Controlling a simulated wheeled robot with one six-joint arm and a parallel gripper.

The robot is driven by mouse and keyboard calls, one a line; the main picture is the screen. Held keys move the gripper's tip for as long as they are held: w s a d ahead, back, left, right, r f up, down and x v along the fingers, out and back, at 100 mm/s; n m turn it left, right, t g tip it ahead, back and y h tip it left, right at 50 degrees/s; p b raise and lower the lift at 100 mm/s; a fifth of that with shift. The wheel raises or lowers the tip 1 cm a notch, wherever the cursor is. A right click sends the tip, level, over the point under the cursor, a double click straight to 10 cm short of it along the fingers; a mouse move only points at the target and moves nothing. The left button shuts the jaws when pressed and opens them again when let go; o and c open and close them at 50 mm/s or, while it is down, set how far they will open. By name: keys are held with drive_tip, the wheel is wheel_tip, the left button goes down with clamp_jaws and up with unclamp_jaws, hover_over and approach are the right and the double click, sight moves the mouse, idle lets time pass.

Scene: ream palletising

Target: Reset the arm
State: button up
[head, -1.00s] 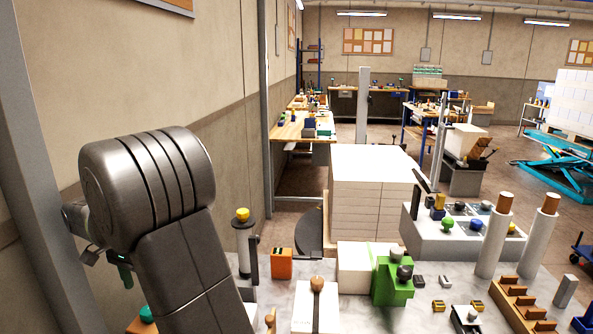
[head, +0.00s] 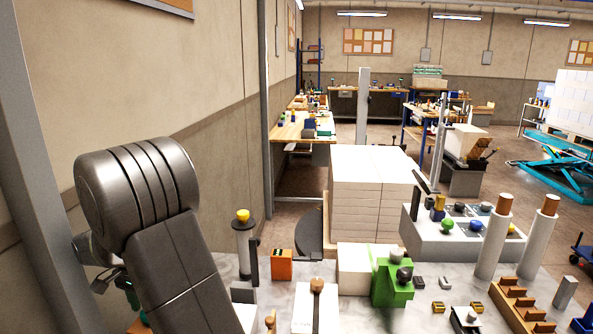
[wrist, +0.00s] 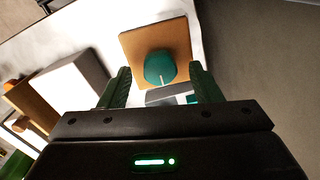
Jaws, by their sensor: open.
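My gripper (wrist: 158,88) shows in the wrist view with its two green fingers apart and nothing between them that I can see held. Below and beyond the fingers is a teal rounded knob (wrist: 159,68) on a square brown wooden board (wrist: 133,42). In the head view my dark grey arm fills the lower left, and the gripper end is mostly hidden behind it.
A grey table (head: 420,300) holds a green fixture (head: 390,284), an orange block (head: 282,264), a wooden stepped rack (head: 520,302) and two white rolls (head: 494,240). A tall stack of white reams (head: 370,190) stands behind it. A wall (head: 110,90) is close on the left.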

drive_tip(key=shift+f+n, duration=0.3)
drive_tip(key=n, duration=0.3)
drive_tip(key=shift+n, duration=0.4)
drive_tip(key=n, duration=1)
drive_tip(key=shift+n, duration=3)
drive_tip(key=shift+d, duration=0.1)
